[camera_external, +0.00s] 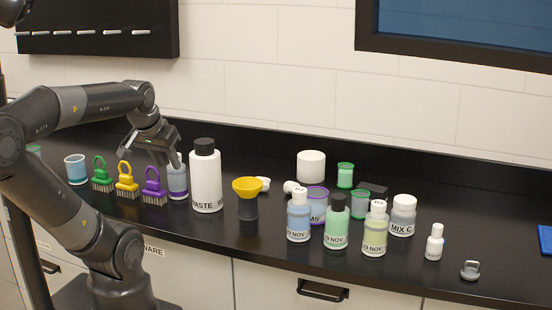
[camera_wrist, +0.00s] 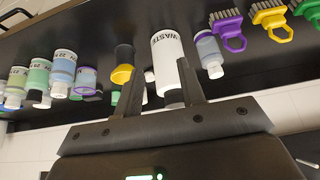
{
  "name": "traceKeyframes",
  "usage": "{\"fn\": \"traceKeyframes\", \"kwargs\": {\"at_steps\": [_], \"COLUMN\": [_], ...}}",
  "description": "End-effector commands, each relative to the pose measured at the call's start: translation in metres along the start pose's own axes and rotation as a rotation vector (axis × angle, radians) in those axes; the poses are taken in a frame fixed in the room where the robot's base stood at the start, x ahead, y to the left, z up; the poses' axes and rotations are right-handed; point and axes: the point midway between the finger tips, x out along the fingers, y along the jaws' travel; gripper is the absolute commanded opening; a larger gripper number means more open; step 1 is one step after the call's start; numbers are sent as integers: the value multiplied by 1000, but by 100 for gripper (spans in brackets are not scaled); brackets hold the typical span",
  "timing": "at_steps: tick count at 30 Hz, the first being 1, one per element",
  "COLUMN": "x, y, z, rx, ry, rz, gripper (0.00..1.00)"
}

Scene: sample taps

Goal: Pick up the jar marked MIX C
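The jar marked MIX C (camera_external: 402,217) stands upright on the black bench at the right, in the external view.
The WASTE bottle (camera_external: 206,180) and a yellow funnel (camera_external: 247,185) stand between my gripper and the jar. A blue-liquid bottle (camera_external: 299,217), a green bottle (camera_external: 336,225) and a yellow-green bottle (camera_external: 375,230) crowd the jar's left. A small white bottle (camera_external: 434,243) stands to its right.

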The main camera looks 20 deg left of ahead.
Motion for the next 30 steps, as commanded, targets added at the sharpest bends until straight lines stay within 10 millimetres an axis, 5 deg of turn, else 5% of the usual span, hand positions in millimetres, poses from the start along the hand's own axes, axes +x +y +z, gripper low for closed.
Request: {"fn": "traceKeyframes", "kwargs": {"at_steps": [12,30], "x": [0,0], "y": [0,0], "z": [0,0], "rx": [0,0], "ry": [0,0], "rz": [0,0], "gripper": [38,87]}}
